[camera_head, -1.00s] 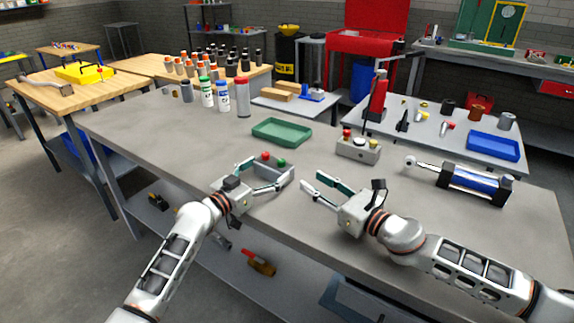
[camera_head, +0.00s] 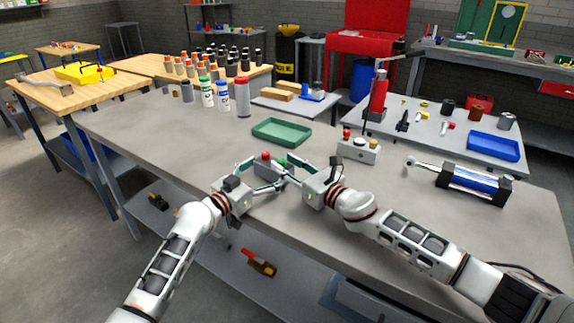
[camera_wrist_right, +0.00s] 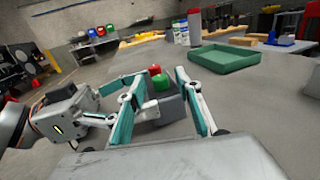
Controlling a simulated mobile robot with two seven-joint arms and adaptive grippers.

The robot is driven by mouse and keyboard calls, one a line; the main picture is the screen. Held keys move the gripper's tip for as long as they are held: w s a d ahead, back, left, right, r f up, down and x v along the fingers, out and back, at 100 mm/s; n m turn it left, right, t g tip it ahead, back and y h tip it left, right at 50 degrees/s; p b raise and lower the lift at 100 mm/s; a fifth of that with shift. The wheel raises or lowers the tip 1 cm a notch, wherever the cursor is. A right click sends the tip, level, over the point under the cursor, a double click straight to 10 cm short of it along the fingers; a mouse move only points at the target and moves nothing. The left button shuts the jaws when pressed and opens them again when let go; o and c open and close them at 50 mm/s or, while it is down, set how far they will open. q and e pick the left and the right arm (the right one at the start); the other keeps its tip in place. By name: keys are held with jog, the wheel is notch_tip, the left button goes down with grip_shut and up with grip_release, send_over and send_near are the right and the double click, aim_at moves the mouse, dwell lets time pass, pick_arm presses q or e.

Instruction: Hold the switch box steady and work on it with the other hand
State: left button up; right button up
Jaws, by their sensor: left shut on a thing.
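The grey switch box (camera_head: 265,164) lies near the front edge of the grey workbench, with a red button on top. In the right wrist view the box (camera_wrist_right: 170,106) shows its red button and a green button (camera_wrist_right: 161,83). My left gripper (camera_head: 266,178) is shut on the box from the left. My right gripper (camera_head: 279,170) has moved in close from the right. In the right wrist view its fingers (camera_wrist_right: 158,92) are spread, with the box and buttons between them; whether they touch it I cannot tell. Much of the box is hidden by the fingers in the head view.
A green tray (camera_head: 282,132) lies behind the box. A second box with several buttons (camera_head: 358,150) stands to its right, and a blue cylinder (camera_head: 474,185) lies farther right. Several bottles (camera_head: 223,97) stand at the back left. The bench's left part is clear.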

grip_shut()
jog(key=shift+w+n+g+y, duration=0.15)
jog(key=shift+n+g+y, duration=0.25)
jog(key=shift+w+d+n+g+y, duration=0.2)
jog(key=shift+n+g+y, duration=0.5)
jog(key=shift+g+y, duration=0.1)
jog(key=shift+w+d+f+n+g+y, duration=0.1)
jog(key=shift+n+g+y, duration=0.6)
jog(key=shift+g, duration=0.3)
jog(key=shift+w+f+n+g+y, duration=0.1)
jog(key=shift+n+g+y, duration=0.4)
jog(key=shift+n+g, duration=0.4)
jog(key=shift+g, duration=0.3)
jog(key=shift+d+n+g+y, duration=0.1)
jog(key=shift+n+g+y, duration=0.2)
jog(key=shift+g, duration=0.1)
